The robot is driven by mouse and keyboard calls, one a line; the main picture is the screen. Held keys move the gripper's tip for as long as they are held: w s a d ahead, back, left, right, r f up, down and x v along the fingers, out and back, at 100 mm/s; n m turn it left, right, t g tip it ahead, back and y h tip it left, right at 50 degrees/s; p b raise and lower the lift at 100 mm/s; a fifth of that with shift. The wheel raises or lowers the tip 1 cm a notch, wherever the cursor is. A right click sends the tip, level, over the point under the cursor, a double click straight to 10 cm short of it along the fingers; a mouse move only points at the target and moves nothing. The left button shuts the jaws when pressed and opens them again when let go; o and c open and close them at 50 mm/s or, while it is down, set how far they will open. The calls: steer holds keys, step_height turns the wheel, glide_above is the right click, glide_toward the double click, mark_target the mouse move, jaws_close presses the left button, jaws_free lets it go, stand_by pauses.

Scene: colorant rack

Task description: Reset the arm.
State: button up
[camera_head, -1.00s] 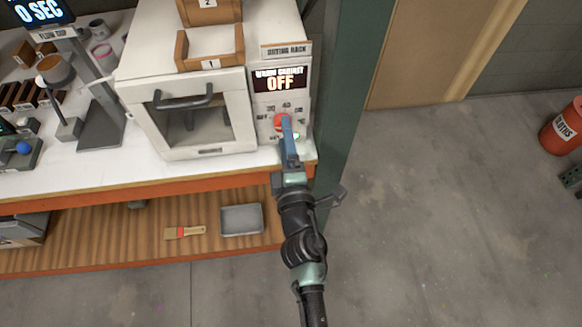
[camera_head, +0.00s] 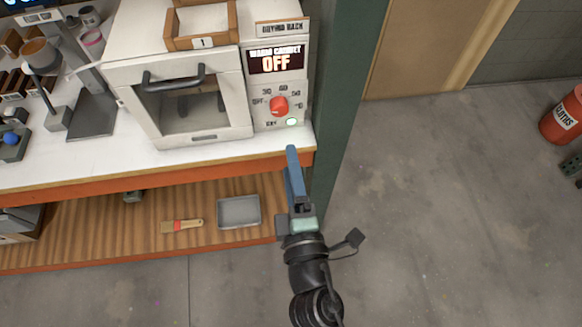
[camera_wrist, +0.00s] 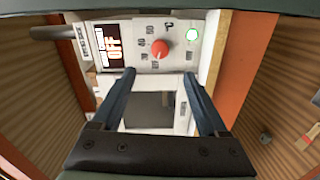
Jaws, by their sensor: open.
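My gripper (camera_head: 292,152) is open and empty in front of the bench's right front edge, below the warm cabinet's control panel. In the wrist view its two blue fingers (camera_wrist: 158,88) stand apart with nothing between them. The warm cabinet (camera_head: 190,95) is white, with its door shut and its display (camera_head: 277,61) reading OFF. Its red knob (camera_head: 279,106) and lit green button (camera_head: 291,122) are clear of the fingers. The knob also shows beyond the fingertips in the wrist view (camera_wrist: 160,49).
The bench edge (camera_head: 130,171) is close to the fingers. A green post (camera_head: 345,120) stands just right of the cabinet. A brush (camera_head: 182,225) and a grey tray (camera_head: 239,211) lie on the lower shelf. A red bin (camera_head: 562,118) stands far right. The floor (camera_head: 440,200) between is open.

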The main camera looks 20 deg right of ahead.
stand_by(0.3)
steer(key=w+a+r+m+t+h, duration=0.15)
steer(key=w+r+m, duration=0.3)
steer(key=r, duration=0.95)
steer(key=w+a+r+m+t, duration=0.1)
steer(key=w+r+m+t, duration=0.3)
steer(key=r, duration=1)
steer(key=s+a+r+m+t+y, duration=0.1)
steer(key=s+a+r+y, duration=0.1)
steer(key=r, duration=0.6)
steer(key=s+a+r+m+t+y, duration=0.2)
steer(key=s+a+r, duration=0.1)
steer(key=r, duration=0.5)
steer(key=s+a+r+m+t+y, duration=0.2)
steer(key=a+r, duration=0.3)
steer(key=r, duration=0.4)
steer(key=shift+s, duration=0.85)
steer(key=shift+a, duration=0.1)
